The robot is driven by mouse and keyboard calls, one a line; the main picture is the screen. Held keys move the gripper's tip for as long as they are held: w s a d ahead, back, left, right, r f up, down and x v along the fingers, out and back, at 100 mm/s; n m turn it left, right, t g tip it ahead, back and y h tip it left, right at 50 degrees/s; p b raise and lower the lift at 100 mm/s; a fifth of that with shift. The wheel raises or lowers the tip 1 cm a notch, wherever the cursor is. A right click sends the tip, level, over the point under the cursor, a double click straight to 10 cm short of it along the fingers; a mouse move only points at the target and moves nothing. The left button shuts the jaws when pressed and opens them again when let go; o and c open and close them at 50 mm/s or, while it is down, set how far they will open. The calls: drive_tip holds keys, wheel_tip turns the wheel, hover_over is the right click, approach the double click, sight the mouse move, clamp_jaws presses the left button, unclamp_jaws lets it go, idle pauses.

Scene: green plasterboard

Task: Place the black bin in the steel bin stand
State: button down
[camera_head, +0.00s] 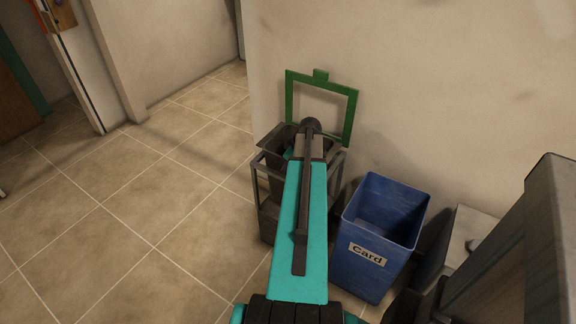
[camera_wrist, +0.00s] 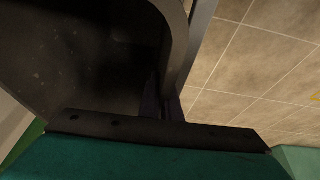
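The steel bin stand (camera_head: 268,215) is a grey open frame against the wall, with its green lid frame (camera_head: 349,115) raised behind it. The black bin (camera_head: 273,146) shows at the top of the stand, inside or just over its frame; my arm covers much of it, so how deep it sits cannot be told. In the wrist view the dark inside of the bin (camera_wrist: 80,60) fills the upper left, with its curved rim running down to my gripper (camera_wrist: 163,105). The fingers look closed on this rim. In the head view my gripper is mostly hidden behind my arm.
A blue bin labelled "Card" (camera_head: 366,253) stands right of the stand, close to it. A pale box-like thing (camera_head: 470,232) is further right by the wall. Tiled floor (camera_head: 130,220) is free to the left. A doorway is at the upper left.

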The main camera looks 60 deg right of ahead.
drive_tip(key=shift+f, duration=0.35)
drive_tip(key=c, duration=2.3)
unclamp_jaws()
drive_tip(key=shift+r, duration=0.1)
drive_tip(key=shift+r+p, duration=0.35)
drive_tip(key=shift+r, duration=0.4)
drive_tip(key=v, duration=1.1)
drive_tip(key=shift+s+r, duration=0.15)
drive_tip(key=shift+r, duration=0.15)
